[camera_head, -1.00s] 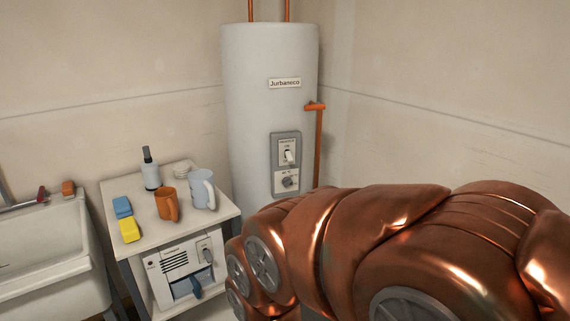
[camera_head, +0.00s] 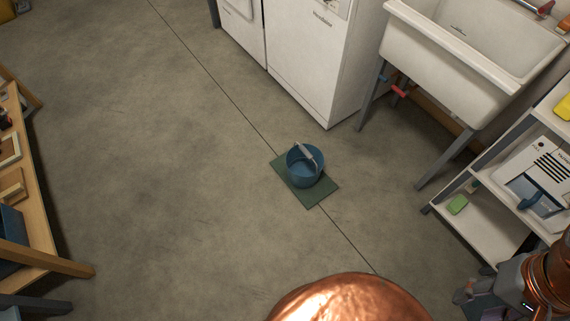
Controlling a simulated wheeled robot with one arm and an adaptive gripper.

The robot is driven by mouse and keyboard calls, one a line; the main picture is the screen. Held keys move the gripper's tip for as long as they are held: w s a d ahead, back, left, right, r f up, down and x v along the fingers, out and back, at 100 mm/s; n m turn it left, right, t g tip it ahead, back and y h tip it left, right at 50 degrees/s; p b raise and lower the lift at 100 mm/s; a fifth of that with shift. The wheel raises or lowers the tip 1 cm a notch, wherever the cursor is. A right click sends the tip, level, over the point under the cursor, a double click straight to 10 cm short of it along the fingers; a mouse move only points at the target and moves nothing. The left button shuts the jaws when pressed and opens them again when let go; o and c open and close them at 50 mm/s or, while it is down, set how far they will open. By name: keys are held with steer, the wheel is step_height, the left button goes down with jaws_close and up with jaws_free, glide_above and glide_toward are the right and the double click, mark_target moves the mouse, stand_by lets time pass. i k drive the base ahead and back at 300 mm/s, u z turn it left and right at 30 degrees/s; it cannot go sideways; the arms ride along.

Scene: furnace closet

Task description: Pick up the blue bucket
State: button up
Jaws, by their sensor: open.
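The blue bucket (camera_head: 302,168) stands upright on a small green mat (camera_head: 318,195) on the floor, near the middle of the view. Its pale handle grip lies across the top of the opening. My gripper (camera_head: 468,296) is at the lower right corner, partly cut off by the frame edge. It is open and well apart from the bucket, to its right and nearer to me.
A white sink (camera_head: 455,75) on legs and white appliances (camera_head: 305,55) stand behind the bucket. A shelf unit (camera_head: 480,228) is at the right, close to my gripper. Wooden shelving (camera_head: 40,255) is at the left. Floor around the mat is clear.

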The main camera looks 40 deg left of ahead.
mark_target(305, 163)
steer(key=u, duration=3)
steer(key=i, duration=1.85)
steer(key=z, duration=2.1)
